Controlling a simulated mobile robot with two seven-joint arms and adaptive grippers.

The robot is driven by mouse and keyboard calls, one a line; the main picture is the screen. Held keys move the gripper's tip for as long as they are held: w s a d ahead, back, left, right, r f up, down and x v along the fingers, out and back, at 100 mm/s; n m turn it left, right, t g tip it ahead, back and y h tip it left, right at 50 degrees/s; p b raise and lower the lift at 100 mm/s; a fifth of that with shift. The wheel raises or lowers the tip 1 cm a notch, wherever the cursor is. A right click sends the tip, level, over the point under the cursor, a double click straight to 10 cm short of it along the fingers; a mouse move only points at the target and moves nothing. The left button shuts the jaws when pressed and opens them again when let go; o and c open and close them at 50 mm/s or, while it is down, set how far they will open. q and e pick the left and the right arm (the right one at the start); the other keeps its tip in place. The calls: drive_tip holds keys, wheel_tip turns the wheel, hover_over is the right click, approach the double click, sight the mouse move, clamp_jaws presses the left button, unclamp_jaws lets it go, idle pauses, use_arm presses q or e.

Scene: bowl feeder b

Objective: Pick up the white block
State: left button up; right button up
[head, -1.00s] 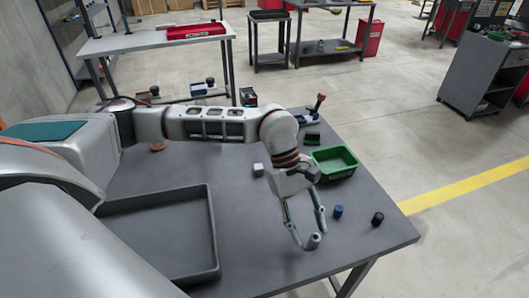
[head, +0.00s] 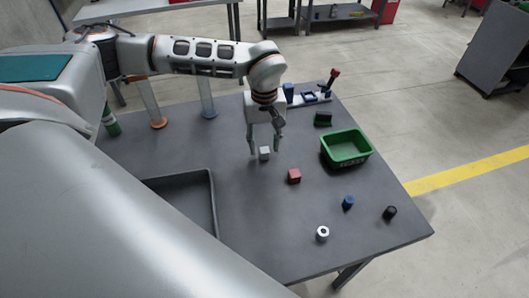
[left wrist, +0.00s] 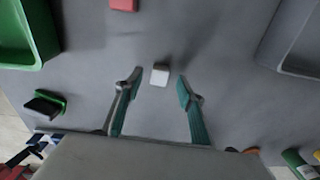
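The white block (head: 264,153) is a small cube on the dark grey table, standing between and just beyond the fingertips of my left gripper (head: 265,150). In the left wrist view the white block (left wrist: 160,75) lies between the two teal fingers, slightly ahead of their tips. My left gripper (left wrist: 156,85) is open, points down over the block and holds nothing; a gap shows on both sides of the block. My right gripper is not in view.
A red block (head: 294,176) sits close by to the right. A green bin (head: 346,148), a blue cylinder (head: 348,202), a black knob (head: 389,212) and a white ring-like part (head: 322,233) lie farther right. A dark tray (head: 213,205) is at left.

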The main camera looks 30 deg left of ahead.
use_arm(q)
wheel_tip(320, 180, down, 2)
drive_tip(key=c, duration=1)
drive_tip(key=shift+w+r, duration=0.1)
